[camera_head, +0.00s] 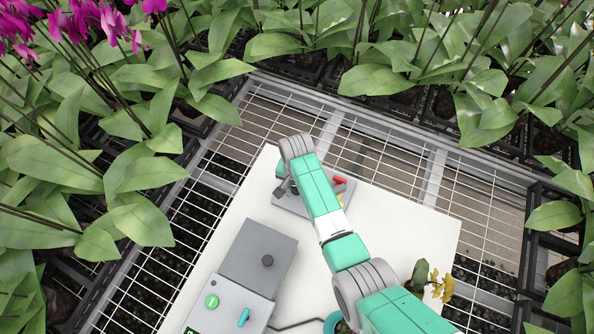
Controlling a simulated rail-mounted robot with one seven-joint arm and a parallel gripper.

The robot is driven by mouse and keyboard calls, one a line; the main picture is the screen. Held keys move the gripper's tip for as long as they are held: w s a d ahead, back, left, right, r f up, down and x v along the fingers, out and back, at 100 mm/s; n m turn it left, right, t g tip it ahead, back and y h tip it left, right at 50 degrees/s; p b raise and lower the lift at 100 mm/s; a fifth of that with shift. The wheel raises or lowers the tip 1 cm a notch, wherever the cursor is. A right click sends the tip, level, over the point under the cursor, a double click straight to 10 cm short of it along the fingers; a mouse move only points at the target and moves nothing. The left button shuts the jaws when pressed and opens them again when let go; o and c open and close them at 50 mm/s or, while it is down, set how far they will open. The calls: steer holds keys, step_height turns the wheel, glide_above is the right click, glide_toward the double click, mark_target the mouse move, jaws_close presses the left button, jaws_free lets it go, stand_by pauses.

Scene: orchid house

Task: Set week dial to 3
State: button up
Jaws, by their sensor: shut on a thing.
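A low grey panel (290,203) lies on the white board at its far end, mostly under my arm. A red part (340,181) and a small yellow part show at its right side. My gripper (281,189) is at the panel's left end, below my grey wrist joint, small and partly hidden by the arm. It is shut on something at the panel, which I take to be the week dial. The dial's face, pointer and numbers are hidden, so its setting cannot be read.
A grey box (258,262) with a black knob, a green button (211,301) and a teal handle (243,317) stands at the near left of the white board (400,217). A small yellow-leaved plant (438,284) is at right. Potted orchids crowd the left, back and right.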

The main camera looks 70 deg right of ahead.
steer(key=o, duration=1)
step_height(320, 180, up, 8)
steer(key=shift+f+p, duration=0.1)
steer(key=shift+p, duration=0.95)
